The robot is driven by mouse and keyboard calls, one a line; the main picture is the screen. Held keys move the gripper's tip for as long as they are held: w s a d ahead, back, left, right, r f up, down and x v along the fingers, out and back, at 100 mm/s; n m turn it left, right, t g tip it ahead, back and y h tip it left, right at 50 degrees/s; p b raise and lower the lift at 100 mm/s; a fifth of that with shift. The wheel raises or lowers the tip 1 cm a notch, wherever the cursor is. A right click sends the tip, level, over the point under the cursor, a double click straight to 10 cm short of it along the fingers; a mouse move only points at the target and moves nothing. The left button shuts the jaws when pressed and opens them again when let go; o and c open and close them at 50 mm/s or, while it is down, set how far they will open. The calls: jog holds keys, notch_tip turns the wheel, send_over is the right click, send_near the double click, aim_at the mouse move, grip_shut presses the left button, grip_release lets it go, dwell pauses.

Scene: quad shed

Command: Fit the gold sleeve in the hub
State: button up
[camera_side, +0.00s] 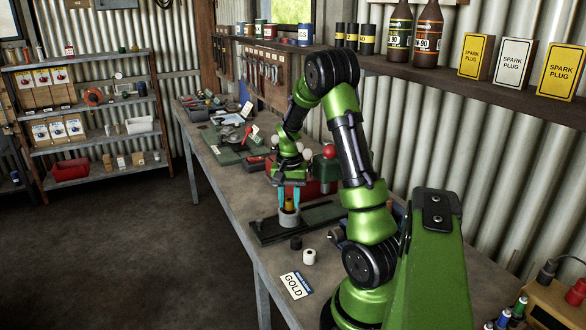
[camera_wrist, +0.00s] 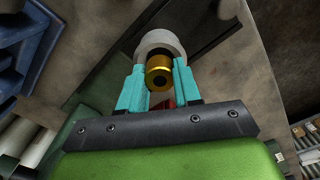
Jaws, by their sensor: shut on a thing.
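My gripper (camera_side: 289,196) is shut on the gold sleeve (camera_side: 289,205) with its teal fingers on either side of it. The hub (camera_side: 289,218) is a light grey ring on a dark base on the bench. It also shows in the wrist view (camera_wrist: 160,40) just beyond the sleeve. The sleeve is at the hub's mouth; I cannot tell how far it is inside.
A white sleeve (camera_side: 310,257) and a black sleeve (camera_side: 296,243) stand on the bench in front of the dark base (camera_side: 265,231). A red toolbox (camera_side: 325,185) and tools stand behind.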

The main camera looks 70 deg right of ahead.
jog(key=shift+f, duration=0.65)
dwell(0.8)
jog(key=o, duration=1.5)
jog(key=shift+a, duration=0.15)
jog(key=shift+c, duration=0.2)
jog(key=shift+r, duration=3.65)
jog(key=shift+f, duration=0.1)
jog(key=a+r+n+t, duration=0.2)
jog(key=a+r+n, duration=0.1)
jog(key=a, duration=0.8)
jog(key=s+a+r+n+t+y, duration=0.1)
jog(key=a+r+n, duration=0.3)
jog(key=a, duration=0.6)
jog(key=s+a+r+n+t+y, duration=0.1)
jog(key=a+r+n+t, duration=0.3)
jog(key=a, duration=0.7)
jog(key=shift+a+r, duration=0.3)
jog(key=shift+a, duration=0.05)
